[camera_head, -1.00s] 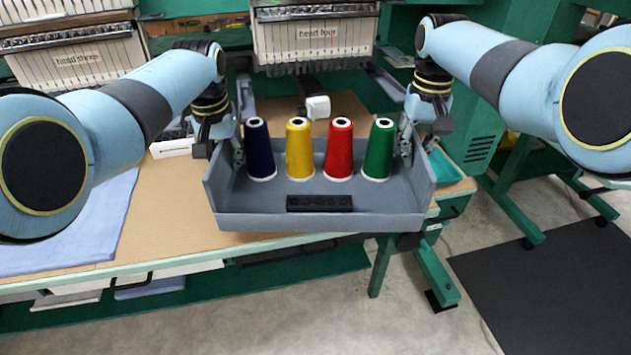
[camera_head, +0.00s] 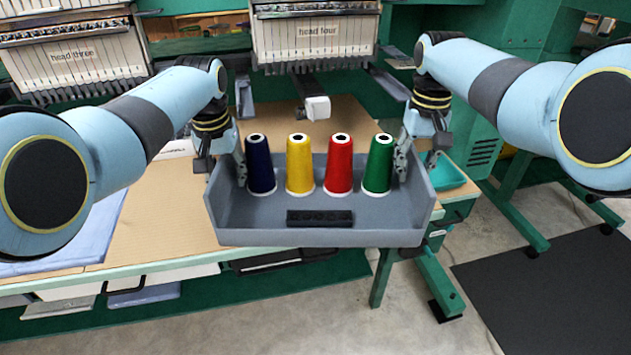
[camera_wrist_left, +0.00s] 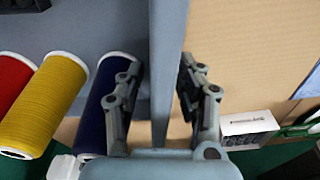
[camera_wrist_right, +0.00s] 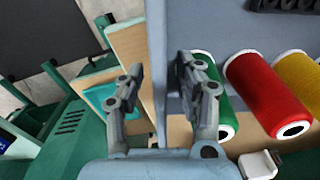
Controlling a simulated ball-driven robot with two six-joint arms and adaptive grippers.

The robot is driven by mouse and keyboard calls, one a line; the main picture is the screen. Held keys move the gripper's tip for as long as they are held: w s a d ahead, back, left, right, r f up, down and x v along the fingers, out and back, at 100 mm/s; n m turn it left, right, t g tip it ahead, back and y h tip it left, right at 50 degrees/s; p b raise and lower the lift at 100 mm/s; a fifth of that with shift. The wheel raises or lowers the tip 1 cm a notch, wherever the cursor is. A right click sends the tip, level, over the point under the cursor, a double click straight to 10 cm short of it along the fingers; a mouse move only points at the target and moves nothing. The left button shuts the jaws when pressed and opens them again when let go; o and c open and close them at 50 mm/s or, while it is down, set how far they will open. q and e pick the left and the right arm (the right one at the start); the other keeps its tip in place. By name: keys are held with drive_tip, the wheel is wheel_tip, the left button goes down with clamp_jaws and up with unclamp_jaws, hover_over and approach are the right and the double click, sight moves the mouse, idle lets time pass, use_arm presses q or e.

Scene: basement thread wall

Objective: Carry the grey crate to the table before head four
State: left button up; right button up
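The grey crate (camera_head: 388,208) is in the middle of the head view, in front of the machine head labelled "head four" (camera_head: 317,30). It holds blue (camera_head: 260,166), yellow (camera_head: 300,166), red (camera_head: 338,166) and green (camera_head: 378,165) cones standing in a row. The crate covers the right part of the brown table (camera_head: 170,205) and its front overhangs the edge. I cannot tell whether it touches the top. My left gripper (camera_wrist_left: 158,70) has its fingers either side of the crate's left wall. My right gripper (camera_wrist_right: 158,68) straddles the right wall likewise.
A blue cloth (camera_head: 60,225) lies on the table at left. A teal tray (camera_head: 447,172) is at the table's right corner. A white block (camera_head: 318,107) sits under head four, behind the crate. A dark mat (camera_head: 560,285) lies on the floor at right.

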use_arm(q)
drive_tip(key=shift+r, duration=0.1)
drive_tip(key=r, duration=0.3)
drive_tip(key=s+r, duration=0.1)
drive_tip(key=r, duration=0.7)
drive_tip(key=shift+s+r, duration=0.1)
drive_tip(key=shift+s, duration=0.1)
drive_tip(key=shift+r, duration=0.2)
use_arm(e)
drive_tip(key=shift+r, duration=0.1)
wheel_tip(320, 180, up, 12)
drive_tip(key=shift+f, duration=0.1)
use_arm(q)
drive_tip(key=shift+s, duration=0.1)
